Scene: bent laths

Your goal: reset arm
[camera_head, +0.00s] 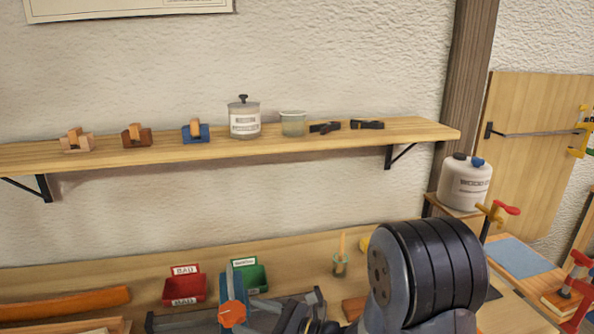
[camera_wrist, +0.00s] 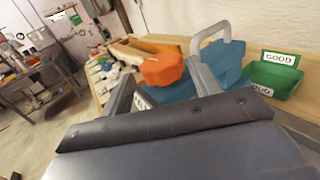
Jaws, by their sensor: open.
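My gripper (camera_wrist: 160,92) is open in the wrist view, its two grey fingers apart. An orange knob-like part (camera_wrist: 162,70) shows beyond and between the fingers, beside a blue body (camera_wrist: 218,62) with a pale grey bent bar (camera_wrist: 212,30). I see no object held, though the wide dark edge in front hides part of the view. In the head view my arm's large dark joint fills the lower right, and the orange part (camera_head: 232,313) shows at the bottom, left of it. My fingertips are not clear there.
A red bin labelled BAD (camera_head: 184,289) and a green bin (camera_head: 250,277) stand on the bench; the green one reads GOOD in the wrist view (camera_wrist: 276,76). An orange curved piece (camera_head: 65,303) lies left. A wall shelf (camera_head: 300,145) holds small blocks and jars. A white jug (camera_head: 464,184) stands right.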

